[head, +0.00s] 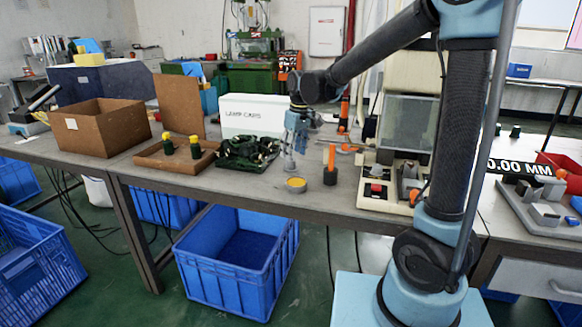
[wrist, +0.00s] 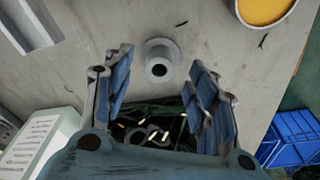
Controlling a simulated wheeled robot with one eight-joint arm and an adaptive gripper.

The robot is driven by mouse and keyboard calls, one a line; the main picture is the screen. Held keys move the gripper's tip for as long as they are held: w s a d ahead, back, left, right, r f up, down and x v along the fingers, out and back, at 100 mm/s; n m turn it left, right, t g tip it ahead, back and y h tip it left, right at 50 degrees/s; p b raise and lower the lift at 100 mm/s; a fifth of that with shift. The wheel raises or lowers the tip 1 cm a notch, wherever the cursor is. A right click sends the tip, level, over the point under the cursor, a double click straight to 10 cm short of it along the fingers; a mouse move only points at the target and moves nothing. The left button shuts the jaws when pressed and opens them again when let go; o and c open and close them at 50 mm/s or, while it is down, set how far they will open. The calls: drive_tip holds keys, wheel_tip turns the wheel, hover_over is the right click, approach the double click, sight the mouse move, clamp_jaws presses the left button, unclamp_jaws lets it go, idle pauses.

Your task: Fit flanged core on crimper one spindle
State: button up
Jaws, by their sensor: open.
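The grey flanged core (wrist: 160,57) stands on the table in the wrist view, its round flange down and its holed hub facing the camera. My gripper (wrist: 158,82) is open and empty above the table, with the core between and just beyond its two blue-grey fingers. No contact with the core shows. In the head view my gripper (head: 293,150) points down beside the dark green bundle (head: 248,152), and the core is too small to make out clearly. A beige machine (head: 390,190) with a red button stands to the right, perhaps the crimper; I cannot single out its spindle.
A tin with yellow contents (head: 296,184) and an orange-topped black tool (head: 330,165) stand close by at the table's front. The white lamp caps box (head: 250,115) is behind my gripper. A brown tray (head: 177,165) holds two yellow-topped items. Blue crates stand below.

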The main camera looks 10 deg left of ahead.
sight(291, 164)
drive_tip(key=f, duration=0.1)
drive_tip(key=a+f, duration=0.1)
drive_tip(key=f, duration=0.1)
drive_tip(key=shift+w+a+f, duration=0.15)
drive_tip(key=shift+w+f, duration=0.2)
drive_tip(key=shift+w, duration=0.05)
drive_tip(key=shift+f, duration=0.5)
drive_tip(key=shift+c, duration=0.6)
drive_tip(key=c, duration=0.9)
